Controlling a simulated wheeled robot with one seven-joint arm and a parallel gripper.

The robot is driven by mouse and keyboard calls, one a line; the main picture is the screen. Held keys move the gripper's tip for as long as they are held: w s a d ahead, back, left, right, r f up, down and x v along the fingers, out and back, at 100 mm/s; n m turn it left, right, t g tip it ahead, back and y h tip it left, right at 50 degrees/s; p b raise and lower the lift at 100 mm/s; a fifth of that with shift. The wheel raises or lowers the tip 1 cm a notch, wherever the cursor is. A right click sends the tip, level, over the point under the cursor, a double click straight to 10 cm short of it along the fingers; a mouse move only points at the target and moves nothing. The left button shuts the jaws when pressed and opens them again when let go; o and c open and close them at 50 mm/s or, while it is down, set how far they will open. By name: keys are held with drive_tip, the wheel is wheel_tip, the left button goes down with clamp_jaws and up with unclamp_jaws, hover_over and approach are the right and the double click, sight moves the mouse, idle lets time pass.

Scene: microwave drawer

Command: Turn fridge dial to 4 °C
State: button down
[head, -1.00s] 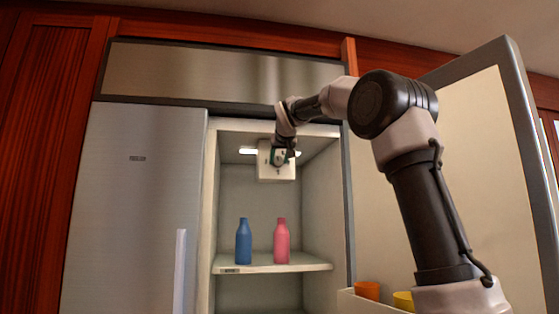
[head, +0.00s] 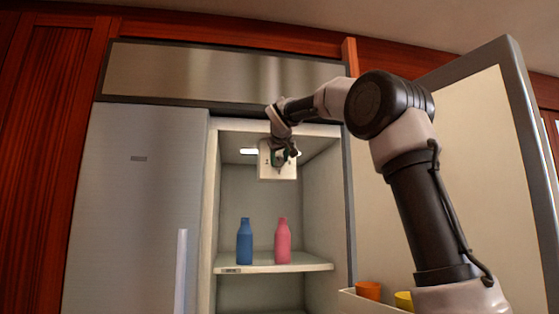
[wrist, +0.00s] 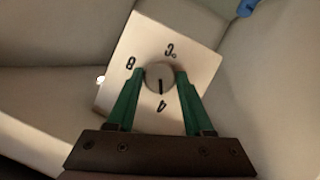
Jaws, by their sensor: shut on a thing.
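The fridge dial (wrist: 160,75) is a round grey knob on a square pale panel (wrist: 197,62) marked 8, 4 and °C. The dial's dark pointer line aims at the 4 mark in the wrist view. My gripper (wrist: 160,78) has its green fingers shut on the dial, one on each side. In the head view, the panel (head: 265,174) hangs near the top of the open fridge compartment, and my gripper (head: 279,158) covers the dial there.
A blue bottle (head: 244,243) and a pink bottle (head: 283,243) stand on the shelf (head: 300,267) below. The open fridge door (head: 482,120) stands to the right, with orange (head: 368,290) and yellow (head: 404,300) items in its bin. The closed door (head: 135,210) is left.

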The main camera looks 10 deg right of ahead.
drive_tip(key=shift+c, duration=1.4)
unclamp_jaws()
drive_tip(key=v, duration=1)
drive_tip(key=shift+s, duration=0.4)
drive_tip(key=shift+r, duration=0.1)
